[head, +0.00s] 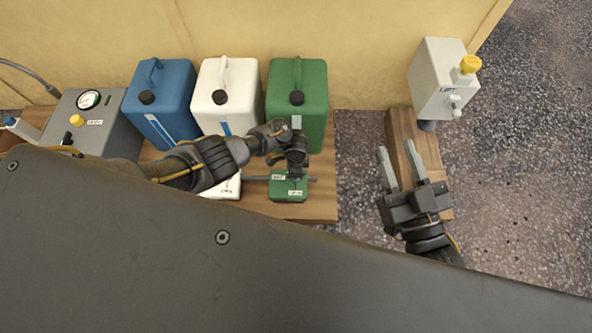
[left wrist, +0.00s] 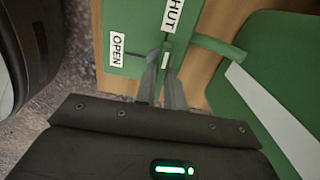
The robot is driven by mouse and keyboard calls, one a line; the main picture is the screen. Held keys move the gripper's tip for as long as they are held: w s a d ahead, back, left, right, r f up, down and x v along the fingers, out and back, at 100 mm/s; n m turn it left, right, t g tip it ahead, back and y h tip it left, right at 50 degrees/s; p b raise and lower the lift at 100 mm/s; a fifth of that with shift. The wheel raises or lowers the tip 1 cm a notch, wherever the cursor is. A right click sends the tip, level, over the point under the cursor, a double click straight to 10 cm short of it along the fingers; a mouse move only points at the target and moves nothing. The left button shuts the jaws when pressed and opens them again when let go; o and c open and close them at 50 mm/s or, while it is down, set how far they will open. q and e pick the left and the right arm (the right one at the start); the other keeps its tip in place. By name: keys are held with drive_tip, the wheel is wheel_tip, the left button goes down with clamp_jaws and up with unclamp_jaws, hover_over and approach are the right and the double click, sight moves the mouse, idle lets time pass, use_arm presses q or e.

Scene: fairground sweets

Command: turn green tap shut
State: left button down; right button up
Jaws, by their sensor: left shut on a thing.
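The green tap (head: 278,190) sits at the front edge of the wooden bench, in front of the green canister (head: 312,85). In the left wrist view the tap's green body (left wrist: 143,30) carries a white OPEN label and a white SHUT label. My left gripper (head: 293,174) is over the tap, pointing down. In the left wrist view its fingers (left wrist: 161,72) are shut on the tap's handle (left wrist: 166,57), whose pale stripe lies close to the SHUT label. The fingers hide part of the handle. My right gripper (head: 403,164) is open and empty, over the right-hand wooden plank.
A white canister (head: 240,80) and a blue canister (head: 177,85) stand left of the green one. A grey gauge box (head: 105,120) is at far left. A white box with a yellow knob (head: 437,75) stands at right. Gravelly ground lies between bench and plank.

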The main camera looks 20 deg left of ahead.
use_arm(q)
drive_tip(key=shift+a, duration=0.15)
idle(0.3)
drive_tip(key=c, duration=1.5)
unclamp_jaws()
drive_tip(key=shift+r, duration=0.1)
